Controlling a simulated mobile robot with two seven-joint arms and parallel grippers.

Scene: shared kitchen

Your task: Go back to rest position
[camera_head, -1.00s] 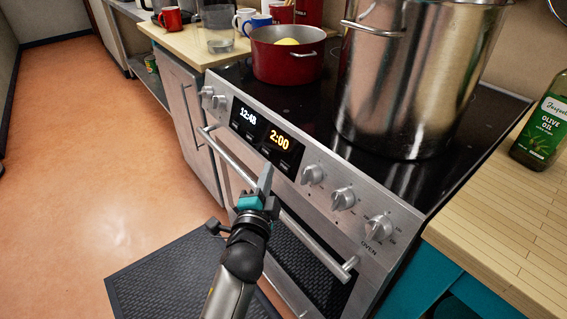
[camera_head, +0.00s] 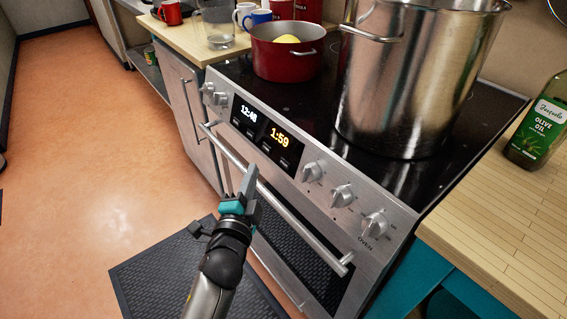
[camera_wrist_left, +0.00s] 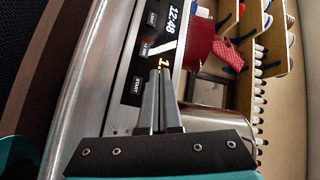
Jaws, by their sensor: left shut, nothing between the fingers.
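My left gripper (camera_head: 249,180) is shut and empty in the head view. It is in front of the oven (camera_head: 300,215), near the oven handle (camera_head: 262,185) and below the control panel. The oven's timer display (camera_head: 279,137) reads 1:59. In the left wrist view the closed fingers (camera_wrist_left: 159,85) point toward the control panel (camera_wrist_left: 150,50) and overlap part of the timer digits. I cannot tell whether the fingers touch anything. My right gripper is not in view.
A red pot (camera_head: 287,58) with something yellow inside and a large steel pot (camera_head: 408,85) stand on the black cooktop. An olive oil bottle (camera_head: 538,128) stands on the right counter (camera_head: 500,215). A dark mat (camera_head: 165,265) lies on the floor. Open floor is at the left.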

